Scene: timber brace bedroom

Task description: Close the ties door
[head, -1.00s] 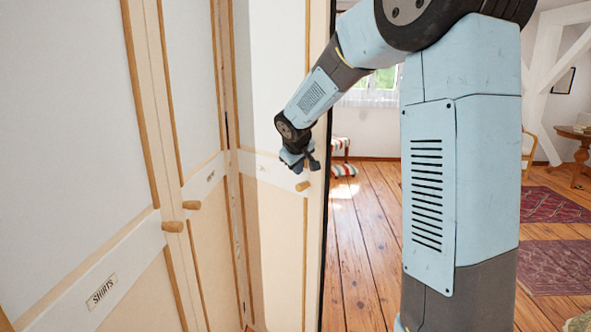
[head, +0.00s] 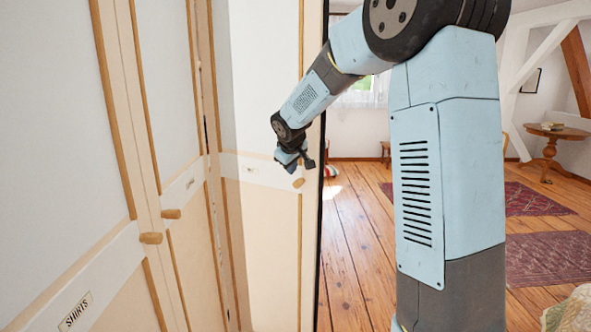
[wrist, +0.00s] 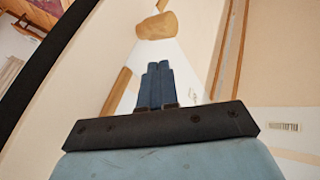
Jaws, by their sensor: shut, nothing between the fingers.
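A tall cream door with wooden trim (head: 262,110) stands open, jutting out from the wardrobe front. Its small label (head: 250,170) is too small to read, so I cannot confirm that it is the ties door. A wooden knob (head: 298,183) sits near its free edge. My gripper (head: 306,163) is in front of this door, just above the knob in the head view. In the wrist view my shut, empty fingers (wrist: 157,80) point towards the knob (wrist: 157,25). I cannot tell whether they touch the door. A label (wrist: 285,127) also shows at the right there.
The door marked SHIRTS (head: 75,312) and its neighbour (head: 165,100) look shut at the left, with knobs (head: 150,238) sticking out. Plank floor (head: 350,260) lies open beyond the open door. Rugs (head: 550,258) and a round table (head: 552,145) are at the right.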

